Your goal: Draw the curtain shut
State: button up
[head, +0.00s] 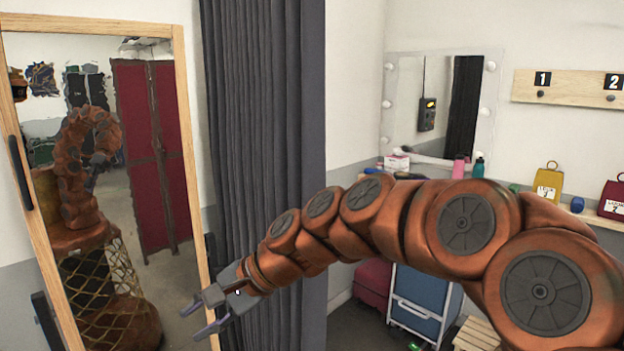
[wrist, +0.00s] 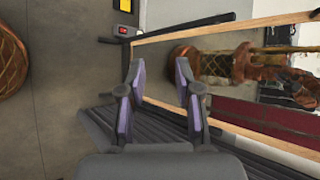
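The curtain (head: 265,130) is dark grey and pleated. It hangs bunched in a narrow width, between the tall mirror and the vanity corner. In the wrist view its dark folds (wrist: 95,130) lie behind and below my fingers. My gripper (head: 197,318) is at the curtain's lower left side in the head view, pointing left toward the mirror's frame. In the wrist view my gripper (wrist: 158,80) has its two fingers apart with nothing seen held between them. I cannot tell whether any finger touches the curtain. My forearm hides part of the curtain's lower right.
A wood-framed mirror (head: 183,120) stands close left of my gripper, reflecting my body and a red folding screen. Right of the curtain are a lit vanity mirror (head: 398,110), a blue drawer cart (head: 418,300), a red stool (head: 372,282) and a peg board (head: 575,88).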

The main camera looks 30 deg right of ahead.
jog(key=w+d+r+m+t+y, duration=0.1)
jog(key=w+d+r+m+t, duration=0.4)
jog(key=w+d+r+m, duration=0.4)
jog(key=m+t+h, duration=0.6)
jog(key=m+t, duration=0.1)
jog(key=m, duration=0.5)
send_near(309, 177)
jog(key=shift+w+f, duration=0.25)
jog(key=shift+w, duration=0.65)
jog(key=shift+m, duration=0.3)
jog(key=shift+p+x, duration=1)
jog(key=shift+x, duration=2.85)
jog(key=shift+r, duration=0.15)
jog(key=shift+c, duration=0.4)
grip_shut()
